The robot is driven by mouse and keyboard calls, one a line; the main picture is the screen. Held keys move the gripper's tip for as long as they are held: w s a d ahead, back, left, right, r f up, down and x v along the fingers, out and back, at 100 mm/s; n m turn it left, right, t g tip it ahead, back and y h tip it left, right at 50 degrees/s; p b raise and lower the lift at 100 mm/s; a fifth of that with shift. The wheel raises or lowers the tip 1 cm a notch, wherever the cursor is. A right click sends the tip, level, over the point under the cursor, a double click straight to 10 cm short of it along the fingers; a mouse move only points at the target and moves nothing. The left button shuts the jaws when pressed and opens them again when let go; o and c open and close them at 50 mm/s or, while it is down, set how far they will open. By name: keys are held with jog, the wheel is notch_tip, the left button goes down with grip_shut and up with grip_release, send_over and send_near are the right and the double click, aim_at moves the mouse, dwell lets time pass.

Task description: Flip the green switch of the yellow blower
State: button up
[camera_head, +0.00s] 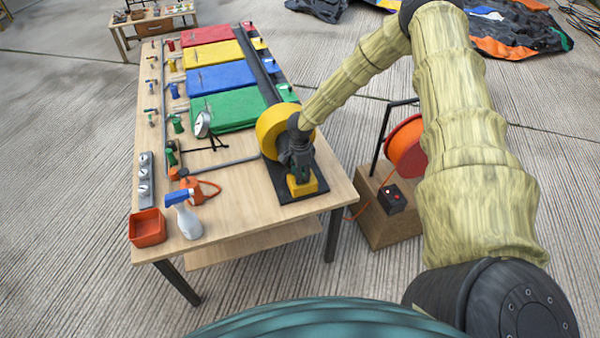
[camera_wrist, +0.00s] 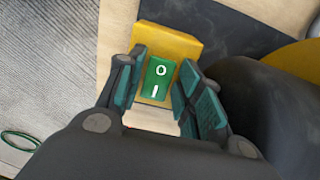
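The yellow blower (camera_head: 270,132) stands on a black base plate at the near right part of the workbench. Its yellow switch box (camera_head: 303,186) sits on the front end of that plate. The green switch (camera_wrist: 157,80), marked O and I, is on top of the box in the wrist view. My gripper (camera_wrist: 160,95) is right above the switch box, its fingers apart on either side of the switch with nothing between them. In the head view my gripper (camera_head: 299,172) hides the green switch. I cannot tell whether the fingertips touch the box.
A cable reel (camera_head: 406,148) on a wooden box stands right of the bench.

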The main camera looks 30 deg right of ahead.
jog(key=c, duration=0.7)
jog(key=shift+c, duration=0.2)
jog(key=shift+f+y+b, duration=0.1)
jog(key=shift+y+b, duration=0.2)
jog(key=shift+y, duration=0.1)
jog(key=shift+d+y, duration=0.1)
jog(key=shift+y, duration=0.2)
jog(key=o, duration=0.7)
jog(key=shift+o, duration=0.2)
jog(key=shift+r, duration=0.2)
